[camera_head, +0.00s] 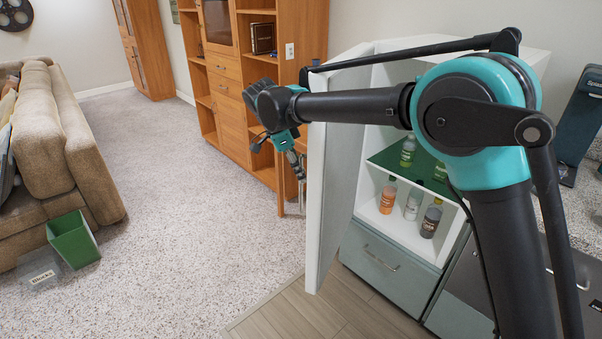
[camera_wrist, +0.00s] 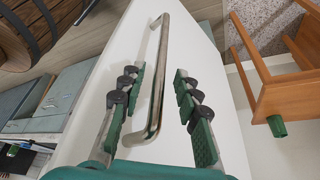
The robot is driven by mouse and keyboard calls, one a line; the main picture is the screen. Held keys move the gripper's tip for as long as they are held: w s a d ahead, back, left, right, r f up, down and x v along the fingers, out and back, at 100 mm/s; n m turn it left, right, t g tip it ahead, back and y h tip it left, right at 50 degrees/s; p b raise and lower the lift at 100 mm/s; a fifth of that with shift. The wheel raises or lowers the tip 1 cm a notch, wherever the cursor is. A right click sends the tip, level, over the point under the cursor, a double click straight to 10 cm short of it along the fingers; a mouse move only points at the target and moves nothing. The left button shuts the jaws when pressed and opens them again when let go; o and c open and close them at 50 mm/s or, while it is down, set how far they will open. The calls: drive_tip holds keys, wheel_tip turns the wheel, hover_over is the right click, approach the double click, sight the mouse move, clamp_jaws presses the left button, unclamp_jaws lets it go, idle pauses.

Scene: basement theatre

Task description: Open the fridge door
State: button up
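The white fridge (camera_head: 405,235) stands right of centre in the head view with its door (camera_head: 335,190) swung partly open, showing bottles on shelves inside. My gripper (camera_head: 299,170) is at the outer face of the door, on its left side, partly hidden by the door and my arm. In the wrist view the door (camera_wrist: 215,120) fills the middle, and its long metal handle (camera_wrist: 157,85) runs between my fingers. My gripper (camera_wrist: 158,90) is open around the handle, with a gap visible on both sides.
A wooden cabinet (camera_head: 228,80) stands behind the door. A beige sofa (camera_head: 75,150), a green bin (camera_head: 73,240) and a clear box labelled Blocks (camera_head: 40,272) are at the left. The carpet (camera_head: 180,200) between sofa and door is clear. Drawers (camera_head: 385,262) sit below the fridge shelves.

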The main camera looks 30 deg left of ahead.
drive_tip(key=v, duration=1.1)
drive_tip(key=shift+c, duration=0.2)
